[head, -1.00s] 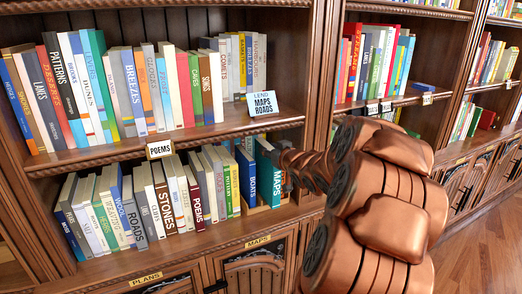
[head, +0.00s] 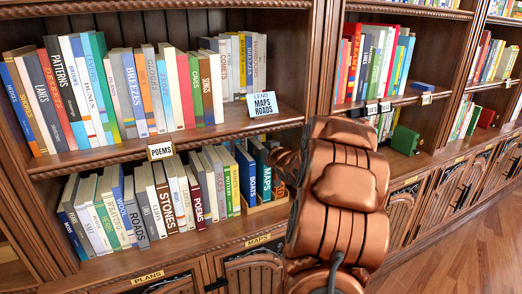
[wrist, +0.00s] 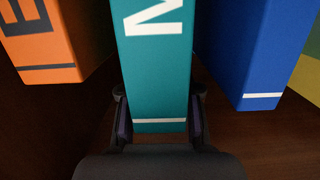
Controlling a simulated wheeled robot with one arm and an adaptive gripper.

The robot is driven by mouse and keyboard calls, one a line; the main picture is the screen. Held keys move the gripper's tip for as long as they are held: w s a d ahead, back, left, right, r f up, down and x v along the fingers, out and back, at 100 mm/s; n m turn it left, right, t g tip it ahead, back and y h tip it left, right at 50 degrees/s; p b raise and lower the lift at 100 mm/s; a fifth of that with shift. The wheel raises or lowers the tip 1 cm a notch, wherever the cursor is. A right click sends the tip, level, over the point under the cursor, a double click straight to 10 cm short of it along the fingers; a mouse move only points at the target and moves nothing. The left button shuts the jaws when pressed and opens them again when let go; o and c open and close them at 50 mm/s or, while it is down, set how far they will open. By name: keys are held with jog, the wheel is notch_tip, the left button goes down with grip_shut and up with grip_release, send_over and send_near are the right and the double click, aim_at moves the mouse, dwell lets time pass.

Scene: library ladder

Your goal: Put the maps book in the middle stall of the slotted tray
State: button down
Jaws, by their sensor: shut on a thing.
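In the wrist view an orange book (wrist: 40,38) stands at the left, with a dark gap before the maps book. Several books, such as POEMS (head: 196,198), fill the lower shelf leftward. A LEND MAPS ROADS card (head: 263,106) stands on the shelf above.

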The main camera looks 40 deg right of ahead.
jog(key=shift+f, duration=0.35)
jog(key=shift+f, duration=0.15)
jog(key=c, duration=1.1)
grip_release()
jog(key=b+v, duration=0.2)
jog(key=v, duration=1)
